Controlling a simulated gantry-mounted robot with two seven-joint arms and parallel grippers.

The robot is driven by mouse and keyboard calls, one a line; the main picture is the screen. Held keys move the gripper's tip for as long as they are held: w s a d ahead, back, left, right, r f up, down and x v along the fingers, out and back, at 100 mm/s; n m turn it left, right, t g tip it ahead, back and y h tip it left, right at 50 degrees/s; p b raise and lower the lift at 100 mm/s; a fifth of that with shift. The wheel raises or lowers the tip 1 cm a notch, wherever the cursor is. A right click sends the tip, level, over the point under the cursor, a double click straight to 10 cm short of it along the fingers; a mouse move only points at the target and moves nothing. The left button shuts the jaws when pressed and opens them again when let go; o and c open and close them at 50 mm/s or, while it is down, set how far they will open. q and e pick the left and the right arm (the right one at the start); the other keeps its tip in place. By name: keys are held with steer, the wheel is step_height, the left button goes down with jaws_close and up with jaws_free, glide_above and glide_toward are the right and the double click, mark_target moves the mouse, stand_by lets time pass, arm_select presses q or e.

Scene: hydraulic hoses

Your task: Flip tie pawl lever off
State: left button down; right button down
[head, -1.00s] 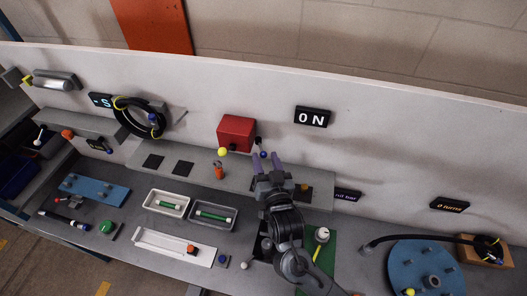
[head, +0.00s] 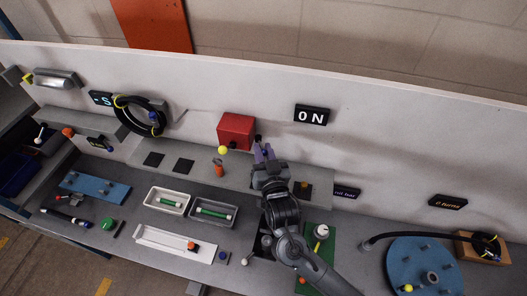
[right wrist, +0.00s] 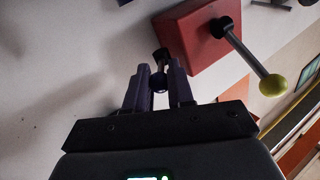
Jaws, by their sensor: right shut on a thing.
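A red box (head: 236,131) is mounted on the white back panel, with a yellow-knobbed lever (right wrist: 248,56) angled out from it. A small dark lever with a ball tip (right wrist: 158,83), which looks like the pawl lever, sticks out beside the box in the right wrist view. My right gripper (head: 264,153) is at this small lever, to the right of the yellow knob (head: 222,150). Its purple fingers (right wrist: 159,88) stand on both sides of the ball tip and are shut on it. The head view hides most of the small lever behind the fingers. My left gripper is not in view.
A sign reading "ON" (head: 312,115) is on the panel to the upper right. Trays with green parts (head: 213,211) and a blue disc fixture (head: 424,268) are on the bench.

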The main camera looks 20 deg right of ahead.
steer(key=shift+d+n+y+b, duration=0.2)
steer(key=shift+n+y, duration=0.2)
steer(key=shift+y, duration=0.25)
steer(key=shift+d+n+y+b, duration=0.2)
steer(key=shift+n+y, duration=0.2)
steer(key=shift+y, duration=0.25)
steer(key=c, duration=1)
jaws_free()
steer(key=shift+c, duration=0.2)
steer(key=shift+s, duration=0.1)
